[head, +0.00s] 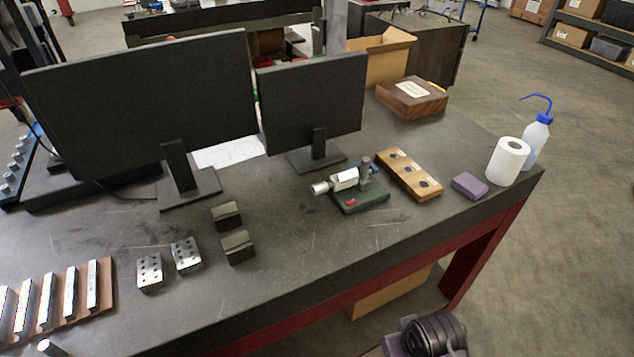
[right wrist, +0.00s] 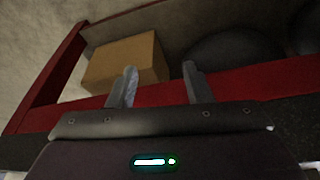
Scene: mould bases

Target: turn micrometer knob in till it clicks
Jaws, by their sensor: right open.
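The micrometer (head: 343,181) is a small white and silver instrument on a dark green base (head: 362,198) with a red mark, standing on the dark bench top. Its silver knob (head: 320,189) points left. My right gripper (right wrist: 160,82) shows in the right wrist view, open and empty, with its two fingers apart. Behind the fingers are the bench's red frame and a cardboard box, so the gripper is away from the micrometer. A dark part of my own arm shows at the bottom of the head view. My left gripper is not in view.
A wooden block with dark holes (head: 409,174), a purple sponge (head: 469,185) and a paper roll (head: 507,161) stand right of the micrometer. Two monitors (head: 311,105) stand behind and left. Metal blocks (head: 186,254) lie left. Bench top in front of the micrometer is clear.

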